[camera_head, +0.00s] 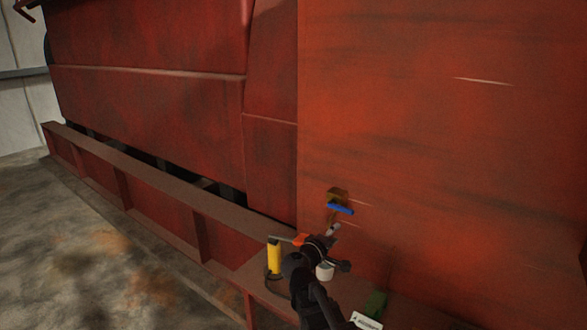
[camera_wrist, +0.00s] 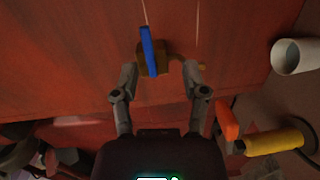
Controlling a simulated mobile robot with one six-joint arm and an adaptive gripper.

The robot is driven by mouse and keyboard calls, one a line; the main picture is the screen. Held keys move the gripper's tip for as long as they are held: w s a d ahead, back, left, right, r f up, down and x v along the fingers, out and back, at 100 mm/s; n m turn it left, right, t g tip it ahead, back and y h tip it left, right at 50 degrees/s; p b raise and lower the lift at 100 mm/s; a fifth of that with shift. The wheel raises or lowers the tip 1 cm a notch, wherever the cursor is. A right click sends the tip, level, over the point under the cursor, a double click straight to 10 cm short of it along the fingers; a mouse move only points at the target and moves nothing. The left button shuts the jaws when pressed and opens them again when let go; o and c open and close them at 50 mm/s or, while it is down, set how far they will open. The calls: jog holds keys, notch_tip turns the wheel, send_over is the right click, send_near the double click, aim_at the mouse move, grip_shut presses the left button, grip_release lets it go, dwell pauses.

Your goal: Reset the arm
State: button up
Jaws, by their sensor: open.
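My gripper (camera_wrist: 160,73) is open, with its two fingers spread apart in the wrist view. Between and just beyond the fingertips is a brass-brown fitting (camera_wrist: 162,62) with a blue bar-shaped handle (camera_wrist: 147,45), on the red panel. I see nothing held between the fingers, and I cannot tell whether they touch the fitting. In the head view, my gripper (camera_head: 332,231) is just below the blue handle (camera_head: 341,208) and the brown fitting (camera_head: 338,193). My dark arm reaches up from the bottom edge there and hides part of the ledge.
A yellow and orange tool (camera_head: 274,256) stands on the ledge (camera_head: 222,212), left of my arm. A white cup (camera_head: 325,272) is close beside my arm. A green block (camera_head: 375,303) is to the right. The large red panel (camera_head: 440,130) rises behind; open floor (camera_head: 90,250) is left.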

jog(key=s+d+f+m+g+y, duration=0.3)
jog(key=s+f+m+g, duration=0.15)
jog(key=s+f, duration=0.2)
jog(key=s+d+f+m+g+y, duration=0.3)
jog(key=s+f+g, duration=0.3)
jog(key=f, duration=0.2)
jog(key=s+a+f+m+g+y, duration=0.1)
jog(key=s+a+f+g+y, duration=0.1)
jog(key=s+a+y, duration=0.2)
jog(key=shift+s+a+f+y, duration=0.35)
jog(key=shift+s+y, duration=0.25)
jog(key=shift+s, duration=0.4)
